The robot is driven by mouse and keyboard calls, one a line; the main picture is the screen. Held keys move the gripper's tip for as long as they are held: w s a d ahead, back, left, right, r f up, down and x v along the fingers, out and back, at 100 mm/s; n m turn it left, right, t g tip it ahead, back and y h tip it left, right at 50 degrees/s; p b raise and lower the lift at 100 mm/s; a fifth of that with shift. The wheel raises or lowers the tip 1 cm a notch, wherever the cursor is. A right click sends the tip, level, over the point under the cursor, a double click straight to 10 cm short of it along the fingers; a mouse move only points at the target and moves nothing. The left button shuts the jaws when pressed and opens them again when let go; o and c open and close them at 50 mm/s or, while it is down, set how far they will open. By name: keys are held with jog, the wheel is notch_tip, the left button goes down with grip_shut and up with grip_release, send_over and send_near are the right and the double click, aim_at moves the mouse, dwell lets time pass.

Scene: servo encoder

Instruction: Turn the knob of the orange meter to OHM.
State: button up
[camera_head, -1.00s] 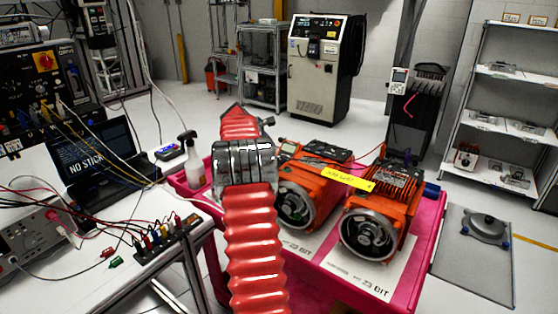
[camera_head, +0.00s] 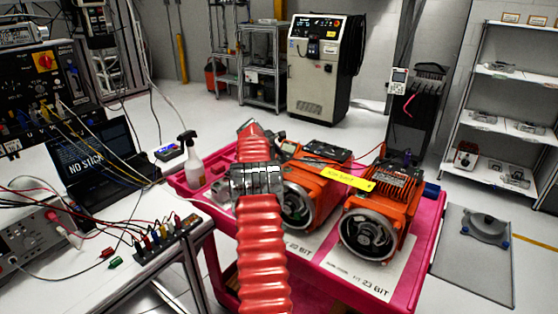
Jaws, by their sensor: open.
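I cannot make out an orange meter or its knob for certain in the head view. Two orange servo motors, a left one (camera_head: 305,190) and a right one (camera_head: 378,215), lie on the pink cart (camera_head: 424,262). A yellow tag (camera_head: 347,179) lies across them. My red ribbed arm with its metallic collar rises in front of the cart and covers part of its left side and the left motor's edge. My gripper cannot be made out beyond the arm.
A spray bottle (camera_head: 190,160) stands at the cart's left back edge. A dark flat device (camera_head: 325,147) lies behind the motors. Left is a bench (camera_head: 150,250) with a laptop (camera_head: 95,160), cables and a terminal strip. A machine cabinet (camera_head: 318,70) stands behind.

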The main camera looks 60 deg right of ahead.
jog(key=shift+c, duration=0.3)
jog(key=c, duration=1)
jog(key=shift+m, duration=0.4)
jog(key=m, duration=1.4)
jog(key=shift+f+m, duration=0.1)
jog(key=shift+m, duration=0.3)
